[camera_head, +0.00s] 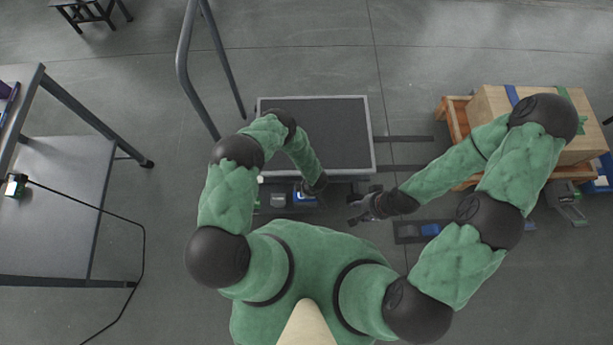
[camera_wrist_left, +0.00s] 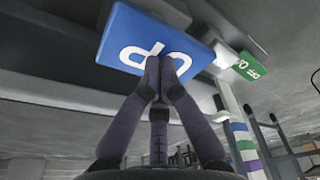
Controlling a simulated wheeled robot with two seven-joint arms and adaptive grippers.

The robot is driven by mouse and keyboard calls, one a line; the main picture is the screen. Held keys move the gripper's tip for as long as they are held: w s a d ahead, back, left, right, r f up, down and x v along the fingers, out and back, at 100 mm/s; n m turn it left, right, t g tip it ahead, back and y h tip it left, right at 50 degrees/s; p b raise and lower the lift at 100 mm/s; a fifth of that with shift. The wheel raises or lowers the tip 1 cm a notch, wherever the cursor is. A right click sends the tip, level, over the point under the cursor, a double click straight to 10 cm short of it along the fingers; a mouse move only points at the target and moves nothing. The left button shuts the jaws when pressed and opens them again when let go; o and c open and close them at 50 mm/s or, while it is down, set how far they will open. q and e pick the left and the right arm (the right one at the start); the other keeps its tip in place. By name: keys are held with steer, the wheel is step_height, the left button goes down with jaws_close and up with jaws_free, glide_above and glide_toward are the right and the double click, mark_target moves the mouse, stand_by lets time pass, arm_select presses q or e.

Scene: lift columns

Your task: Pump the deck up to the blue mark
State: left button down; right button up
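The deck (camera_head: 335,135), a dark flat platform with a pale rim, lies ahead of me in the head view. At its near edge is a blue pedal (camera_head: 303,199); in the left wrist view this pedal (camera_wrist_left: 145,42) shows large white lettering. My left gripper (camera_wrist_left: 160,65) has its fingers together, with nothing between them, and its tips overlap the pedal face; firm contact is unclear. A post with blue, green and purple bands (camera_wrist_left: 243,145) stands right of it in the wrist view. My right gripper (camera_head: 354,210) looks open and empty, right of the pedal.
A green pedal (camera_wrist_left: 248,65) with white lettering is beside the blue one. A cardboard box (camera_head: 490,105) sits on a wooden support (camera_head: 453,115) at right.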

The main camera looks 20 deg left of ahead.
arm_select(q)
steer(key=shift+d+b+x, duration=0.15)
steer(key=shift+b+x, duration=0.2)
steer(key=shift+x, duration=0.35)
steer(key=shift+d+b+x, duration=0.15)
steer(key=shift+b+x, duration=0.2)
steer(key=shift+x, duration=1.1)
steer(key=shift+a+p+v, duration=0.15)
steer(key=shift+p+v, duration=0.55)
steer(key=shift+v, duration=0.35)
steer(key=shift+a+p+v, duration=0.2)
steer(key=shift+p+v, duration=0.5)
steer(key=shift+v, duration=0.4)
steer(key=shift+a+p+v, duration=0.15)
steer(key=shift+p+v, duration=0.55)
steer(key=shift+v, duration=0.35)
steer(key=shift+d+b+x, duration=0.25)
steer(key=shift+b+x, duration=0.85)
steer(key=shift+b, duration=0.2)
steer(key=shift+f+b, duration=0.3)
steer(key=shift+f, duration=0.25)
steer(key=shift+a+p+v, duration=0.15)
steer(key=shift+p+v, duration=0.35)
steer(key=shift+v, duration=0.35)
steer(key=shift+a+p+v, duration=0.2)
steer(key=shift+p+v, duration=0.25)
steer(key=shift+v, duration=0.35)
steer(key=shift+w+r, duration=0.15)
